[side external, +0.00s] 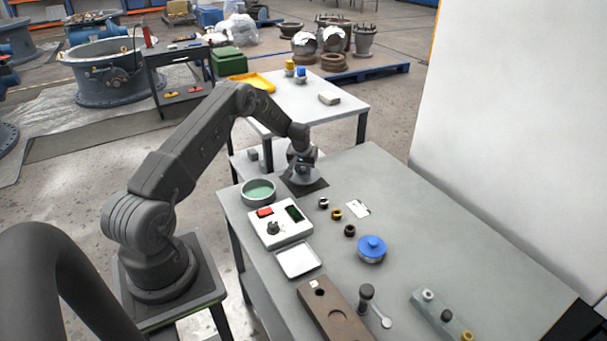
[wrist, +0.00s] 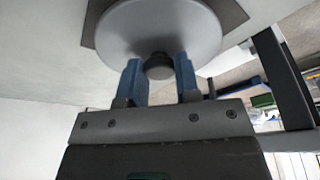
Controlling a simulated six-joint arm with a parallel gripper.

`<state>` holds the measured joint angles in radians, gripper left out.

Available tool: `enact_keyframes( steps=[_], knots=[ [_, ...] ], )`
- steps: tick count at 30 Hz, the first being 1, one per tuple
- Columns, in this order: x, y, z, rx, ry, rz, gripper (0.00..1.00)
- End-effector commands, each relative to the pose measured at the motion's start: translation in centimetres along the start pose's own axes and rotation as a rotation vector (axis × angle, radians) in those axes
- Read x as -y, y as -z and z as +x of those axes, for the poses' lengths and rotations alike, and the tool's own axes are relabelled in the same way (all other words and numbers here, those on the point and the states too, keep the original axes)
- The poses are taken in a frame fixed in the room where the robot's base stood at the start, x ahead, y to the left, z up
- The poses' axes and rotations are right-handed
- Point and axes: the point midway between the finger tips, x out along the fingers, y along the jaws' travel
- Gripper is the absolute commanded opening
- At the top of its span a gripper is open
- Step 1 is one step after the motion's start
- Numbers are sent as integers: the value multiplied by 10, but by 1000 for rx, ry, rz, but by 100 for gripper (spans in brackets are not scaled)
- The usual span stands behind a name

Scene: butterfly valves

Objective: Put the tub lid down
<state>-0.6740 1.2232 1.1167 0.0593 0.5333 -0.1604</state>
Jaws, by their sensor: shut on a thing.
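The tub lid (side external: 304,178) is a grey round disc with a dark knob (wrist: 159,67) in its middle. My gripper (side external: 303,167) is shut on that knob; in the wrist view its two blue fingers (wrist: 159,73) stand on either side of it. The lid is over a dark square mat (side external: 317,188) at the table's far left corner, and the mat's edge shows past the lid in the wrist view (wrist: 233,12). I cannot tell whether the lid touches the mat. The open tub (side external: 259,186), with green contents, stands just left of the mat.
A white box (side external: 280,236) with a red part and dark knob and a white tray (side external: 298,260) stand in front. Small rings (side external: 337,214), a white card (side external: 358,208) and a blue-topped jar (side external: 371,248) lie to the right. The table's far right is clear.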

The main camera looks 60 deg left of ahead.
Motion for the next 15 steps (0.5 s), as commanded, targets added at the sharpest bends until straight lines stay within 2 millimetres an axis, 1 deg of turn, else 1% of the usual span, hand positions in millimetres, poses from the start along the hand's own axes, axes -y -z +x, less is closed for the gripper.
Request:
enact_keyframes(
  steps=[1, 4, 15],
  knots=[
    [0, -3, 9, 2, 0, 0, 6],
    [0, -6, 21, 1, 1, 0, 6],
    [1, -7, 26, -1, 0, 0, 6]
  ],
)
